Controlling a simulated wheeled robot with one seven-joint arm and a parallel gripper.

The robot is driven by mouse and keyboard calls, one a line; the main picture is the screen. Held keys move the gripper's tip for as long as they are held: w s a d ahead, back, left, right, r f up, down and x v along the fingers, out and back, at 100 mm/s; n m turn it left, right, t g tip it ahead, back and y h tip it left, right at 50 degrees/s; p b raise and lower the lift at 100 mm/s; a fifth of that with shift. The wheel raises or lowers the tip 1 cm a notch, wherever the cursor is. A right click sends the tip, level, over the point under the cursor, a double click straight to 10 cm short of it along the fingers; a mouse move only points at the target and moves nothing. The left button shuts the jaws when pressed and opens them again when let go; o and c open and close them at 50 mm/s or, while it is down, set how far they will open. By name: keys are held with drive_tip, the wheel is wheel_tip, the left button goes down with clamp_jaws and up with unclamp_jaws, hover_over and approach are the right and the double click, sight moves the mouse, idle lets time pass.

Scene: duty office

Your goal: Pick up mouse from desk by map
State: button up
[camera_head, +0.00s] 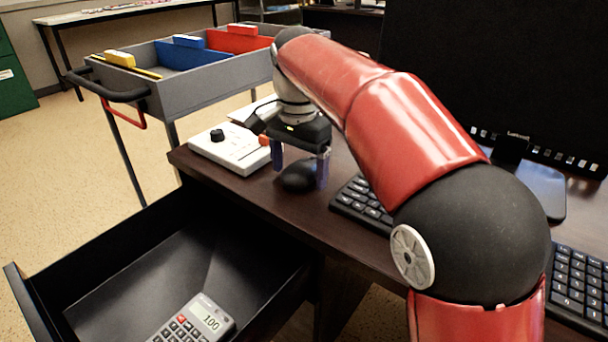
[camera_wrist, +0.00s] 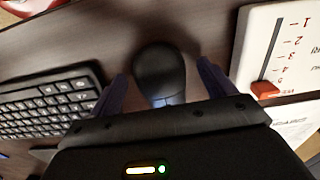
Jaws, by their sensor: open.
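A dark rounded mouse (camera_head: 299,176) lies on the brown desk (camera_head: 255,196) near its front-left corner. In the wrist view the mouse (camera_wrist: 160,72) sits between my two fingers, with a gap on each side. My gripper (camera_head: 299,180) is open above and around the mouse, one purple-blue finger on each side. The fingers also show in the wrist view (camera_wrist: 162,88). The mouse's near end is partly hidden by the gripper body in the wrist view. No map can be made out.
A white device with a knob (camera_head: 232,147) stands left of the gripper. A black keyboard (camera_head: 362,205) lies to its right. An open drawer (camera_head: 150,270) below the desk holds a calculator (camera_head: 200,322). A grey cart (camera_head: 180,88) stands behind the desk.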

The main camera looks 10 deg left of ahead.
drive_tip(key=shift+f, duration=0.4)
drive_tip(key=shift+c, duration=0.2)
drive_tip(key=c, duration=1)
drive_tip(key=shift+r, duration=0.15)
drive_tip(key=shift+c, duration=0.2)
